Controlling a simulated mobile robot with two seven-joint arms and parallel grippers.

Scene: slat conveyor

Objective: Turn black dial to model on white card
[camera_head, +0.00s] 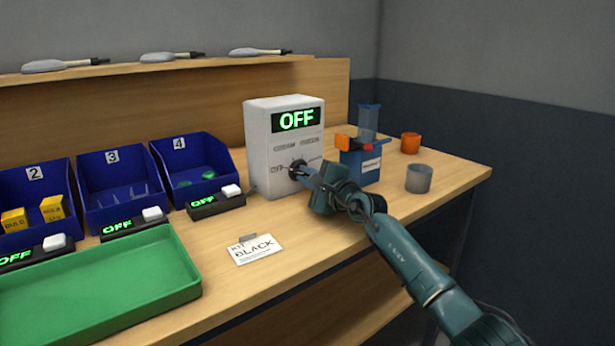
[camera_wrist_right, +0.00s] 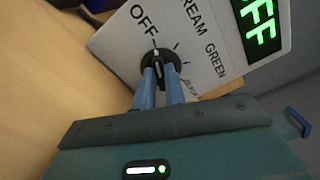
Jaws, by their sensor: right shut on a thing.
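The black dial (camera_wrist_right: 157,60) is on the front of a white box (camera_head: 262,157), whose display reads OFF in green. Labels OFF, CREAM and GREEN surround the dial in the right wrist view; another label is partly hidden by my gripper. The dial's white mark points toward OFF. My right gripper (camera_wrist_right: 163,75) is shut on the dial; in the head view it reaches the box front (camera_head: 297,170). The white card (camera_head: 255,249) lies flat on the table and reads KIT BLACK. My left gripper is not in view.
Blue bins (camera_head: 118,186) numbered 2, 3 and 4 stand at left, with small OFF displays before them. A green tray (camera_head: 190,287) lies at front left. A blue holder (camera_head: 361,165), an orange cup (camera_head: 410,143) and a grey cup (camera_head: 419,179) stand right of the box.

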